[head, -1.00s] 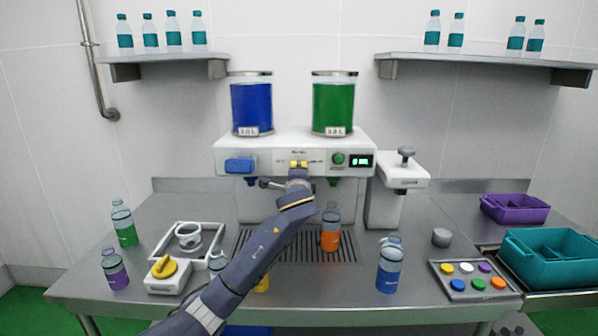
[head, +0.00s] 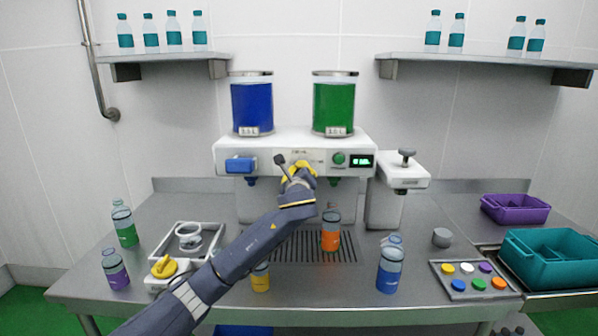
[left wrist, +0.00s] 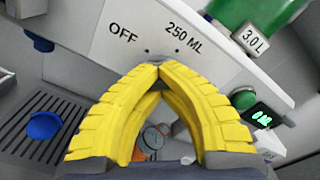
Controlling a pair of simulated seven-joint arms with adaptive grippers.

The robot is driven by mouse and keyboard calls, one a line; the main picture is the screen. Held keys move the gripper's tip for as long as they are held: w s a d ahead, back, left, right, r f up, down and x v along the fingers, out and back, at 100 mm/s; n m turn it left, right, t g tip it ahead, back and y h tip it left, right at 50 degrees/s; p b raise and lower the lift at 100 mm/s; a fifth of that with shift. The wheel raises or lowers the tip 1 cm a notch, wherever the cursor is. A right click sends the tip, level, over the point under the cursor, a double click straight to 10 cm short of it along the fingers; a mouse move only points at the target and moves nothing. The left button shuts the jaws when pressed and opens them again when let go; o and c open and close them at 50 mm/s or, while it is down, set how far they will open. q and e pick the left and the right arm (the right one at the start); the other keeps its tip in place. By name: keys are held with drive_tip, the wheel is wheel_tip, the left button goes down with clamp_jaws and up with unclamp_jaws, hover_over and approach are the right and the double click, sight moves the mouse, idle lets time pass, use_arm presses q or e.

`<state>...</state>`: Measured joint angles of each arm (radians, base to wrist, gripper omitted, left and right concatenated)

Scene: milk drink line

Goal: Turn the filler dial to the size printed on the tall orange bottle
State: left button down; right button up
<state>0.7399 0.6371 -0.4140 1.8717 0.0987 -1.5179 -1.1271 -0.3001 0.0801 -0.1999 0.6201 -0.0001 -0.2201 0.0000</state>
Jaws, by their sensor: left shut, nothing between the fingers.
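The tall orange bottle (head: 330,238) stands on the drip tray in front of the filler (head: 228,148); its printed size is too small to read. My left gripper (head: 298,166) is at the middle of the filler's front panel, shut and empty. In the left wrist view its yellow fingertips (left wrist: 158,68) meet at a point below the panel marks "OFF" (left wrist: 123,35) and "250 ML" (left wrist: 183,38). The dial is hidden behind the gripper, so I cannot tell its setting or whether the fingers touch it.
A green button (head: 338,158) and a lit display (head: 361,161) sit right of the gripper, a blue lever (head: 240,165) left. A yellow bottle (head: 261,281) stands close to my left arm. A blue bottle (head: 390,268) and a tray of caps (head: 440,268) are at right.

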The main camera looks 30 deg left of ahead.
use_arm(q)
drive_tip(key=shift+a+r+m, duration=0.15)
drive_tip(key=shift+r+m, duration=0.1)
drive_tip(key=shift+m, duration=0.65)
drive_tip(key=c, duration=2.1)
unclamp_jaws()
drive_tip(key=shift+c, duration=0.2)
drive_tip(key=o, duration=1.1)
drive_tip(key=shift+s, duration=0.1)
drive_tip(key=shift+o, duration=0.7)
drive_tip(key=shift+f, duration=0.1)
